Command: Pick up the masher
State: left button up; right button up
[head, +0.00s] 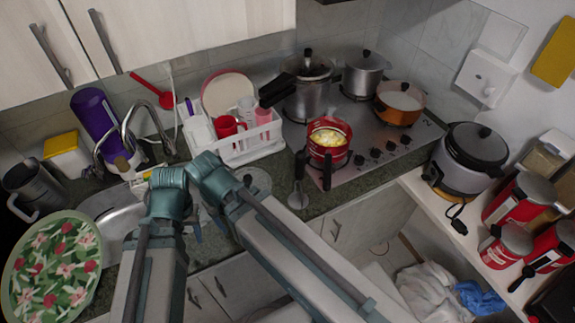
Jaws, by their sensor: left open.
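The masher (298,199) appears to be the tool with a dark upright handle and a flat metal head. It is at the counter's front edge, just left of the small red pot (327,155) with yellow pieces in it. Whether it touches the pot is unclear. My left gripper (210,228) shows only as small teal parts between my arm links, left of the masher and apart from it. It is open and appears empty; most of it is hidden behind the links. I cannot make out my right gripper.
A white dish rack (250,148) with cups stands behind my arm. The stove (375,135) carries several pots. A rice cooker (468,160) and red canisters (518,197) line the right shelf. A floral plate (50,265) and the sink tap (150,115) are at left.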

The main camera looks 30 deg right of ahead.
aim_at(297, 200)
jog(key=z, duration=1.25)
jog(key=u, duration=0.2)
